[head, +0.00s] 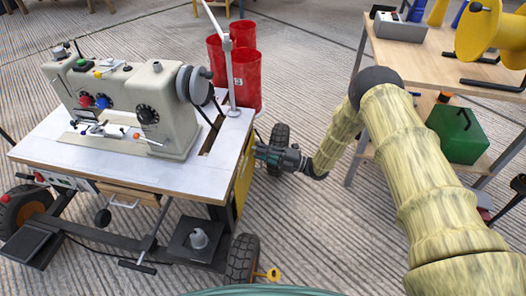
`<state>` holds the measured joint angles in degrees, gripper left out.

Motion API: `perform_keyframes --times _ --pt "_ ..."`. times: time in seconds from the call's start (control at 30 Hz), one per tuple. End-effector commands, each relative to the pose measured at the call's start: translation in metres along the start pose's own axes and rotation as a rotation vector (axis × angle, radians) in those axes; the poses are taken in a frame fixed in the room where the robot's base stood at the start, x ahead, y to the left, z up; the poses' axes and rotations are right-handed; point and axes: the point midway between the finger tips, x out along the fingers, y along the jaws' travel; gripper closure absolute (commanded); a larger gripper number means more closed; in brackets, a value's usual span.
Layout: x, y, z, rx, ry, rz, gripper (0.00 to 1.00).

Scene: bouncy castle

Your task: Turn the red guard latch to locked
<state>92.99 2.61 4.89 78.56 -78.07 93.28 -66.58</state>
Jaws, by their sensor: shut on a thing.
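My gripper (259,152) reaches in from the right, at the right edge of the sewing machine table (150,178). Its jaws are shut close to the yellow panel (243,172) on the table's right side. What they hold is mostly hidden by the gripper and too small to make out; its place fits the red guard latch, but no red shows there. The sewing machine (150,100) stands on the table, with red, blue and black knobs on its front. I cannot tell how the latch is turned.
Red bins (246,80) stand behind the table, near a pale pole (230,75). A wooden workbench (430,50) stands at the right, with a green box (458,135) on its lower shelf. A black wheel (242,258) is below the table's right corner. Striped floor lies between table and bench.

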Motion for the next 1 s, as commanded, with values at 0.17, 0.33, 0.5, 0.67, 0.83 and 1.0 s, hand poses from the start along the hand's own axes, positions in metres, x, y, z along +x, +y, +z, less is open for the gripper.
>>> perform_keyframes --times 0.17,0.33,0.5,0.67,0.83,1.0 --pt "0.0004 0.0033 0.0029 -0.103 0.018 0.004 1.00" --pt "0.0005 0.0025 0.0027 -0.159 0.029 0.003 1.00" --pt "0.0003 0.0023 0.0027 -0.185 0.035 0.004 1.00" --pt "0.0003 0.0023 0.0028 -0.193 0.036 0.005 1.00" --pt "0.0004 0.0022 0.0027 -0.192 0.036 0.004 1.00" --pt "0.0004 0.0019 0.0025 -0.191 0.036 0.004 0.71"
